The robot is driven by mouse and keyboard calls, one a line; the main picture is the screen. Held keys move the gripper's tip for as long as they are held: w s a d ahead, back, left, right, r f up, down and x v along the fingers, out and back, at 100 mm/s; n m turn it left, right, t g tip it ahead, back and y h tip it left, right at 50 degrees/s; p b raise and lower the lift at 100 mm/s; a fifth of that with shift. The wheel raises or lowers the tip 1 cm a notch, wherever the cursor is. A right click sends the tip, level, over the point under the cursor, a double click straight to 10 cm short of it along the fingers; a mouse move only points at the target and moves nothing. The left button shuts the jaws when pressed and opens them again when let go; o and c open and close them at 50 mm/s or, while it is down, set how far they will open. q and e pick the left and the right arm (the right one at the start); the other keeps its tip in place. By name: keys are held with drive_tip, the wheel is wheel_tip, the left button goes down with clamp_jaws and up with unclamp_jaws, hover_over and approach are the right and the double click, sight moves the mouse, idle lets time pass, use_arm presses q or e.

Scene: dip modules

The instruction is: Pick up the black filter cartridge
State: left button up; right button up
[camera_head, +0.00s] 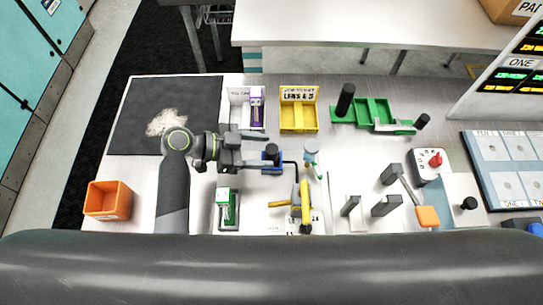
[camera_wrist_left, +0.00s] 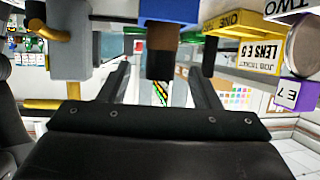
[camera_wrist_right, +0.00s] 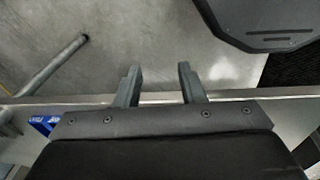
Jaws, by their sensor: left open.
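A short black cylinder, seemingly the black filter cartridge (camera_head: 271,155), stands at a blue holder (camera_head: 271,167) near the middle of the bench. In the left wrist view the dark cylinder (camera_wrist_left: 160,64) has a brown band and meets the blue holder (camera_wrist_left: 170,10). My left gripper (camera_head: 266,152) reaches in from the left, low beside the holder. Its fingers (camera_wrist_left: 163,85) are open, one on each side of the cylinder, with gaps showing. My right gripper (camera_wrist_right: 158,82) is open and empty above grey floor, outside the head view.
A yellow-handled clamp (camera_head: 305,205) stands close to the right of the left gripper. A white tray with a purple part (camera_head: 257,107), a yellow tray (camera_head: 299,117) and a green fixture (camera_head: 372,111) stand behind. An orange bin (camera_head: 108,200) is at left.

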sight(272, 151)
use_arm(q)
drive_tip(key=shift+b+x, duration=0.35)
drive_tip(key=shift+x, duration=1.25)
drive_tip(key=c, duration=1.1)
